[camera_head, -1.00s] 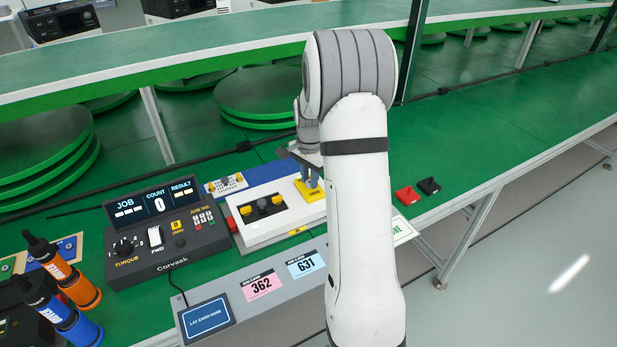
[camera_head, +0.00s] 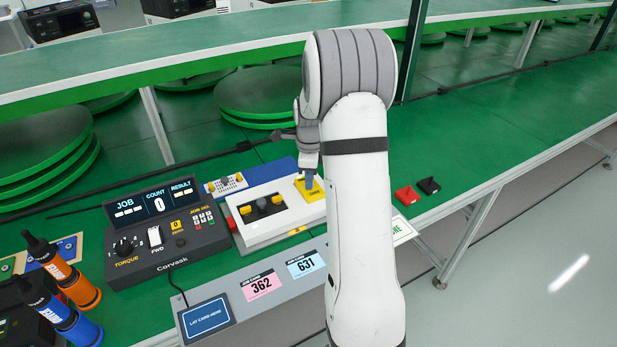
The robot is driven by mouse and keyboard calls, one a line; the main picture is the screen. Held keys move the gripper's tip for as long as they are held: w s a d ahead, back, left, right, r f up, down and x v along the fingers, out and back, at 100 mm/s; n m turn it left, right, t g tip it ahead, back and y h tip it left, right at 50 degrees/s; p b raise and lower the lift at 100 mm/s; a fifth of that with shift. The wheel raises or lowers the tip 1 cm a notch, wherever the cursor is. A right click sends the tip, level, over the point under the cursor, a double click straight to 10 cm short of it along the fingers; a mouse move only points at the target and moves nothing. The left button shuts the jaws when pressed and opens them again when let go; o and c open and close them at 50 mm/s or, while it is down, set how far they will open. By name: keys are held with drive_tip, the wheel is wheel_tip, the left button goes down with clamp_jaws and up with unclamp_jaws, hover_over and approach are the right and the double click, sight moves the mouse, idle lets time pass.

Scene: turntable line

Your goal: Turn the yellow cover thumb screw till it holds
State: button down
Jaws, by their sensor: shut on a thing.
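The yellow cover (camera_head: 314,195) lies on the right part of a white unit (camera_head: 270,230) on the green bench. My gripper (camera_head: 308,183) points down over the yellow cover and is shut on the thumb screw there. The screw itself is hidden between the fingers, so I cannot see how far it is turned. My white arm hides the right end of the unit.
A Convask torque controller (camera_head: 165,232) stands to the left, with orange (camera_head: 80,290) and blue (camera_head: 75,325) screwdrivers beyond it. Pink (camera_head: 261,284) and blue (camera_head: 306,263) job cards lie in front. Red (camera_head: 407,195) and black (camera_head: 429,186) pieces sit to the right.

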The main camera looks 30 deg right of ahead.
drive_tip(key=shift+w+r+m, duration=0.15)
drive_tip(key=shift+r+m, duration=0.15)
drive_tip(key=shift+m, duration=0.6)
drive_tip(key=c, duration=1.6)
unclamp_jaws()
drive_tip(key=o, duration=0.4)
drive_tip(key=shift+f, duration=0.15)
drive_tip(key=shift+c, duration=0.2)
drive_tip(key=shift+r, duration=3.9)
